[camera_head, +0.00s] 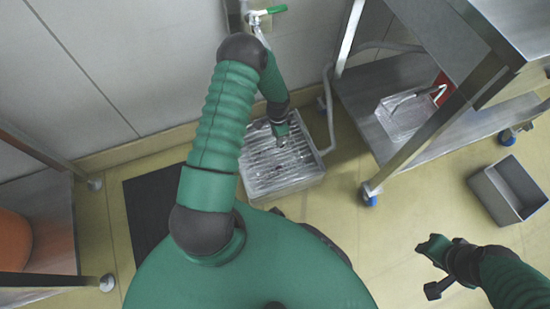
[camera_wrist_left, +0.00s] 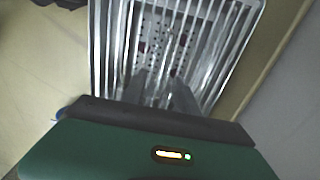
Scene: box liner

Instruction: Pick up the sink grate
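The sink grate (camera_head: 262,160), a metal rack of parallel bars, lies over a square floor sink (camera_head: 285,190) against the wall. In the left wrist view the grate (camera_wrist_left: 225,50) fills the upper middle, with a perforated surface visible below its bars. My left gripper (camera_head: 283,143) is over the grate's upper right part. The left wrist view shows its two fingers (camera_wrist_left: 160,82) apart, pointing at the bars with nothing visible between them. Whether they touch the bars cannot be told. My right gripper (camera_head: 430,268) is open and empty above the floor at lower right.
A wheeled metal shelf cart (camera_head: 360,120) stands right of the sink, holding a clear box (camera_head: 405,118). A grey bin (camera_head: 508,190) sits at far right. A dark mat (camera_head: 150,210) lies left of the sink. A green-handled tap (camera_head: 268,12) is on the wall.

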